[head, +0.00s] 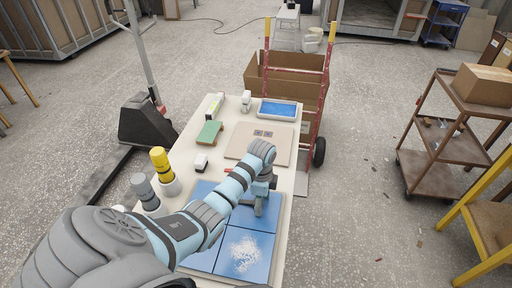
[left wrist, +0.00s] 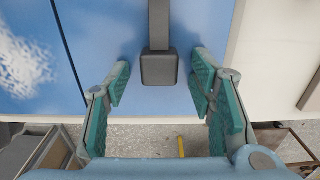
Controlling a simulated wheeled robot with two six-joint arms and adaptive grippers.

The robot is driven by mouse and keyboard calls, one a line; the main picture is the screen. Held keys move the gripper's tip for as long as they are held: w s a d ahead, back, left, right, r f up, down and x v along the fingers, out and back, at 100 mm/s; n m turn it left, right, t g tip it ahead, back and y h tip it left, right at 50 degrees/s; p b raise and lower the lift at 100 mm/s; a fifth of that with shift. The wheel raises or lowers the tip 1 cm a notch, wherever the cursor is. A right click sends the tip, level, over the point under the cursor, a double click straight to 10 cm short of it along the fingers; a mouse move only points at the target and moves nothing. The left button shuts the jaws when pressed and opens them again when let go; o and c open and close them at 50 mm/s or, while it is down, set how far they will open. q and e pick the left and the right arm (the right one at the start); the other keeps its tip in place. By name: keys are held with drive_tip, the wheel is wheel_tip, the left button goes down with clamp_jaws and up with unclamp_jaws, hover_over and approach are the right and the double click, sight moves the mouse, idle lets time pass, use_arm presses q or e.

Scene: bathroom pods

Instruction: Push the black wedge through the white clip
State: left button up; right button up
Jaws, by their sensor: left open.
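My left gripper (head: 262,200) reaches down over the blue tiles (head: 203,191) near the table's right edge. In the left wrist view the gripper (left wrist: 160,85) is open, its teal-padded fingers apart. A dark grey bar with a square block end (left wrist: 160,68) lies between the fingertips over the blue surface, with gaps on both sides. I cannot tell whether this is the black wedge. Two small dark pieces (head: 263,133) lie on the beige board (head: 240,146). No white clip can be made out; the arm and gripper hide part of the tiles. My right gripper is out of view.
A white speckled patch (head: 243,254) marks the front tile. A yellow-and-grey cylinder (head: 161,163), a grey cylinder (head: 143,189), a green block (head: 208,134) and a blue tray (head: 278,109) stand on the table. A red hand truck (head: 322,100) with a cardboard box is behind.

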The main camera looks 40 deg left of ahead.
use_arm(q)
drive_tip(key=shift+r, duration=0.2)
drive_tip(key=c, duration=1.1)
drive_tip(key=shift+r, duration=0.15)
